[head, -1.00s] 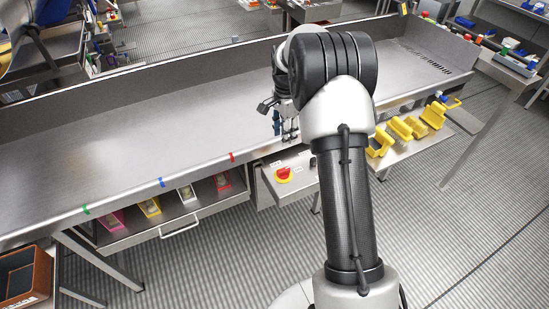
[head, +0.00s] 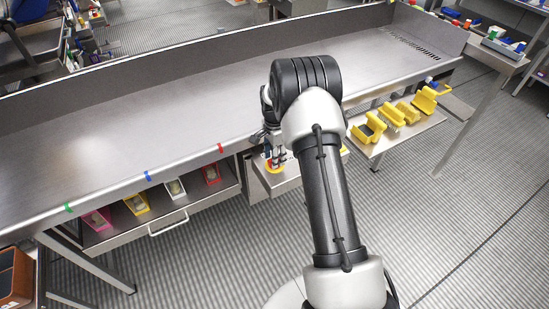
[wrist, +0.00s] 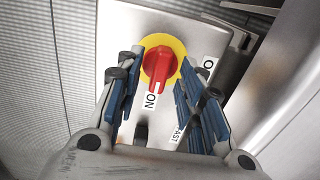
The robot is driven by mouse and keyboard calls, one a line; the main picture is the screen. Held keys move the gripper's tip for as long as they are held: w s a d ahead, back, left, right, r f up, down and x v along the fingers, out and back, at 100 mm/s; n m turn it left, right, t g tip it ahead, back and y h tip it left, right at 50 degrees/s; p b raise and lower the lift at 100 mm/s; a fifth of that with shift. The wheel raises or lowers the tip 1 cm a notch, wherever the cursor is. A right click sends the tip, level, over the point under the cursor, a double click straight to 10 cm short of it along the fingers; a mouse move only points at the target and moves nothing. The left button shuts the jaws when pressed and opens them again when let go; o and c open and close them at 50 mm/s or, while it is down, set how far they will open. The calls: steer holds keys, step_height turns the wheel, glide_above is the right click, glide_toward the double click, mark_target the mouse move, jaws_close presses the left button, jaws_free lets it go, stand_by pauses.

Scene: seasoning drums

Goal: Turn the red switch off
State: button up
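The red switch (wrist: 158,65) is a rotary knob on a round yellow plate (wrist: 178,45), in the middle of the wrist view. Its handle points down in that view, toward the label "ON" (wrist: 151,101). My gripper (wrist: 162,62) is open, with its blue-padded fingers on either side of the knob. I cannot tell whether they touch it. In the head view my gripper (head: 275,158) is at the switch box (head: 284,181) under the bench's front edge. It hides most of the switch there.
The steel bench (head: 130,140) runs just above the box. A drawer shelf with colored bins (head: 137,204) is to the left. A tray with yellow scoops (head: 397,115) is to the right.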

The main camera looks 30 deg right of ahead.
steer(key=shift+f, duration=0.15)
jaws_close()
stand_by(0.4)
